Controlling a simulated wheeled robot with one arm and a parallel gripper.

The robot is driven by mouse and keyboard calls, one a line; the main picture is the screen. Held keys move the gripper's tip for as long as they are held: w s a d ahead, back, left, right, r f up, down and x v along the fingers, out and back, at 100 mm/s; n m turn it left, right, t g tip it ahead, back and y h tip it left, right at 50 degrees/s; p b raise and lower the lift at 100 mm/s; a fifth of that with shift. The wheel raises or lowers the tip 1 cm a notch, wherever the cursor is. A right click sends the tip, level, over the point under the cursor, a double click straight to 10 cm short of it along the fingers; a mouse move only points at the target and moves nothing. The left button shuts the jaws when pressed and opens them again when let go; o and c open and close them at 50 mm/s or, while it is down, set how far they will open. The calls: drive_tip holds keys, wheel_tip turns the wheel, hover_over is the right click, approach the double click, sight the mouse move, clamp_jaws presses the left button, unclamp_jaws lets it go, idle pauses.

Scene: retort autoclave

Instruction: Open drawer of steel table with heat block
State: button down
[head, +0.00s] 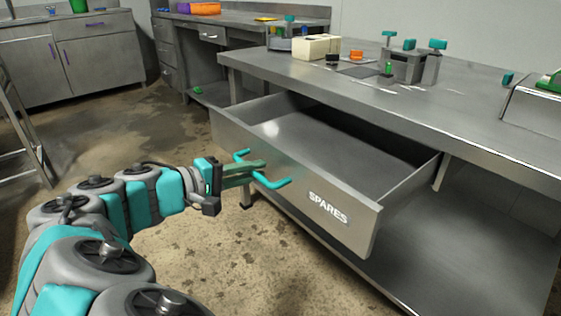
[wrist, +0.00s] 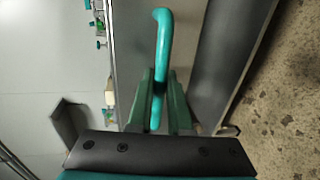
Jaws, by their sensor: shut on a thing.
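The steel table (head: 470,115) stands at the right in the head view, with its drawer (head: 285,172) pulled well out. The drawer front carries the word SPARES, and the inside that shows looks empty. A teal handle (head: 272,182) sticks out from the drawer front. My gripper (head: 255,172) is shut on the handle, which runs between its fingers in the wrist view (wrist: 161,40). The fingers hide the middle of the handle. A grey block with teal-topped parts (head: 405,65) stands on the table; I cannot tell if it is the heat block.
On the tabletop are a cream box (head: 303,47), an orange item (head: 356,55) and a grey device (head: 535,105) at the right edge. Another steel bench (head: 225,28) stands behind. A ladder-like frame (head: 22,130) is at the left. The floor left of the drawer is clear.

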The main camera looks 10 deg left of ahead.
drive_tip(key=shift+s+a+f, duration=0.1)
drive_tip(key=shift+s+a, duration=0.45)
drive_tip(key=shift+s, duration=0.2)
drive_tip(key=shift+s+a, duration=0.55)
drive_tip(key=shift+s, duration=0.15)
drive_tip(key=c, duration=0.9)
unclamp_jaws()
drive_tip(key=shift+o, duration=0.2)
drive_tip(key=v, duration=0.7)
drive_tip(key=shift+s+a, duration=0.25)
drive_tip(key=shift+s, duration=0.05)
